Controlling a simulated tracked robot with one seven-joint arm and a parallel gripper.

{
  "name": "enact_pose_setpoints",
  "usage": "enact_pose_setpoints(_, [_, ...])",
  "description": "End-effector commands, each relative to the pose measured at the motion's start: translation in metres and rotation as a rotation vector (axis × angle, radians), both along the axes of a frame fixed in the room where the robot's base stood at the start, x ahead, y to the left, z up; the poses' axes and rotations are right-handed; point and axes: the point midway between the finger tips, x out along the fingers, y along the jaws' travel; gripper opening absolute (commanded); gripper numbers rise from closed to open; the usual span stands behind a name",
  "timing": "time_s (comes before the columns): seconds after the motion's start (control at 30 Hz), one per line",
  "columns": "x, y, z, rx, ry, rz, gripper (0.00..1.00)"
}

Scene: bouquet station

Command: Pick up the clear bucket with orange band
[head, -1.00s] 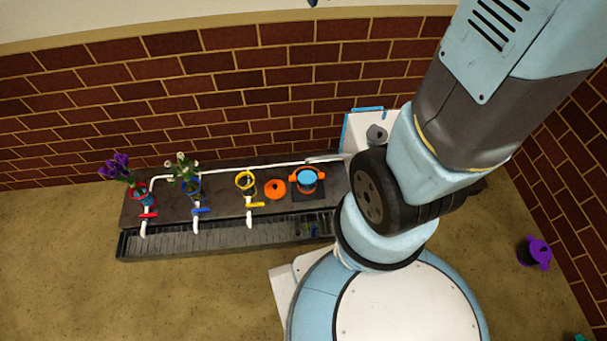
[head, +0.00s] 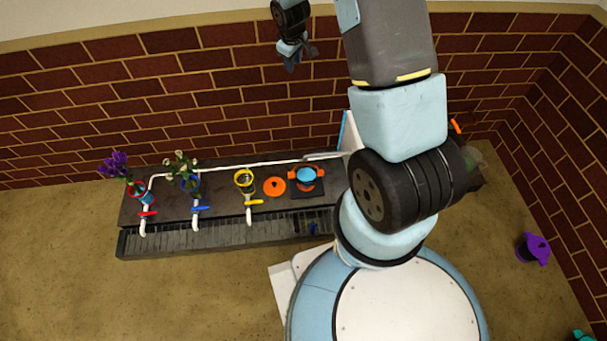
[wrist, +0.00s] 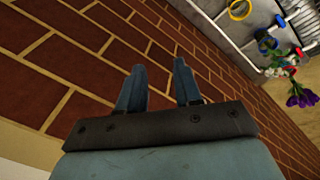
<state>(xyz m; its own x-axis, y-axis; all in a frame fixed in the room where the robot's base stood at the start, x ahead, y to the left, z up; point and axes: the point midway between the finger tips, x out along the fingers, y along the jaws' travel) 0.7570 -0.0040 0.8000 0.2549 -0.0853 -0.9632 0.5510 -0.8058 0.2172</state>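In the head view, an orange-rimmed vessel (head: 306,187) with side handles stands on a dark square plate (head: 293,194) at the bench's right part. A light blue piece (head: 306,174) covers its middle, so I cannot tell whether its wall is clear. My gripper (head: 296,58) hangs high in front of the brick wall, above and well apart from the vessel. The wrist view shows my gripper (wrist: 158,76) with its two fingers apart and nothing between them. The orange vessel is not clearly seen in the wrist view.
The bench (head: 222,221) also carries an orange disc (head: 274,187), a yellow-rimmed container (head: 245,186), and blue- and red-rimmed ones with flowers. Coloured taps (head: 203,209) line its front. My arm hides the bench's right end. A purple watering can (head: 536,249) stands right.

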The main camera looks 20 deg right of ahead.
Motion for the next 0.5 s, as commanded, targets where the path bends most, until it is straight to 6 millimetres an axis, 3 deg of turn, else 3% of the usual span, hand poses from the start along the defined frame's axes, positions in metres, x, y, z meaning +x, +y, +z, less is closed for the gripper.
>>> enact_pose_setpoints(0.03, [0.001, 0.001, -0.023, -0.006, 0.016, 0.022, 0.34])
enact_pose_setpoints(0.23, [0.005, 0.005, -0.101, -0.026, 0.051, 0.106, 0.34])
enact_pose_setpoints(0.5, [-0.009, 0.009, -0.209, -0.043, 0.1, 0.224, 0.34])
